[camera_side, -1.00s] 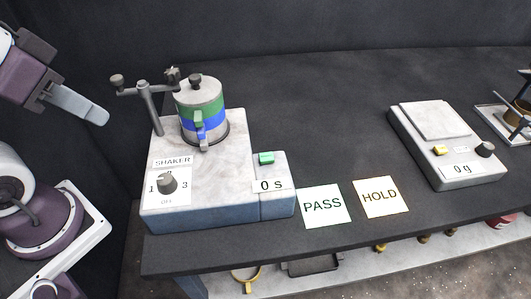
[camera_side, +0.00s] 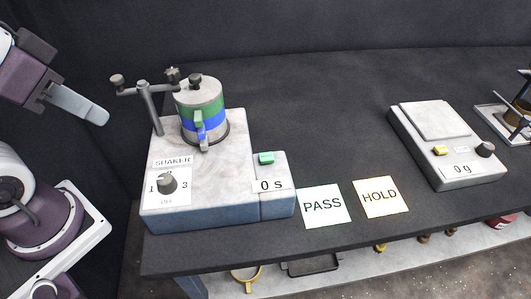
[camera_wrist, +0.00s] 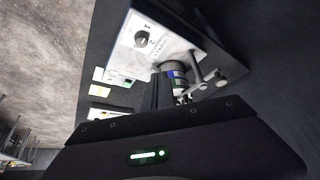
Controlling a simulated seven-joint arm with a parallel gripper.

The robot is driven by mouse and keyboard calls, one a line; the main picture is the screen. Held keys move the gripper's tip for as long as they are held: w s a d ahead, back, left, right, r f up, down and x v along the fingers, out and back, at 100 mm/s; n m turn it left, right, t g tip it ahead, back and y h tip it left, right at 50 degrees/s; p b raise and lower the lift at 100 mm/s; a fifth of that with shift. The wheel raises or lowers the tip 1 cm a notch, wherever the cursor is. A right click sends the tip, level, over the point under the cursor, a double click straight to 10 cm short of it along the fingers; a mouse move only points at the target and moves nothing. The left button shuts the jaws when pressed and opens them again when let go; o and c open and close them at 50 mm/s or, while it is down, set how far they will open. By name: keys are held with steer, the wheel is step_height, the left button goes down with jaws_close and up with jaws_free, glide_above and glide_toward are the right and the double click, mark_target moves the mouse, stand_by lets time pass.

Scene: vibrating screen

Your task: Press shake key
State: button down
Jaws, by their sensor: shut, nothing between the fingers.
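The shaker (camera_side: 215,170) is a pale box with a blue-grey base at the left of the table. A green key (camera_side: 266,158) sits on its right-hand part, above a display reading "0 s" (camera_side: 271,185). A dark knob (camera_side: 167,183) with marks 1 and 3 is on its front left; it also shows in the wrist view (camera_wrist: 141,39). A stack of grey, green and blue sieves (camera_side: 201,112) stands on top, beside a clamp post (camera_side: 152,108). My gripper (camera_side: 101,117) is shut and empty, in the air left of the shaker, apart from it.
A "PASS" card (camera_side: 324,206) and a "HOLD" card (camera_side: 381,196) lie on the dark table (camera_side: 310,120), right of the shaker. A scale (camera_side: 447,145) reading "0 g" stands farther right. The table between shaker and scale is mostly clear.

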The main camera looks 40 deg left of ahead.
steer(key=w+a+m+y, duration=0.1)
steer(key=w+a+y, duration=0.1)
steer(key=w, duration=0.3)
steer(key=m+t+h, duration=0.3)
steer(key=m, duration=0.7)
glide_above(263, 158)
step_height(263, 158, down, 6)
steer(key=shift+d+r, duration=0.1)
steer(key=shift+f, duration=4.45)
steer(key=shift+f, duration=0.15)
steer(key=shift+f, duration=0.25)
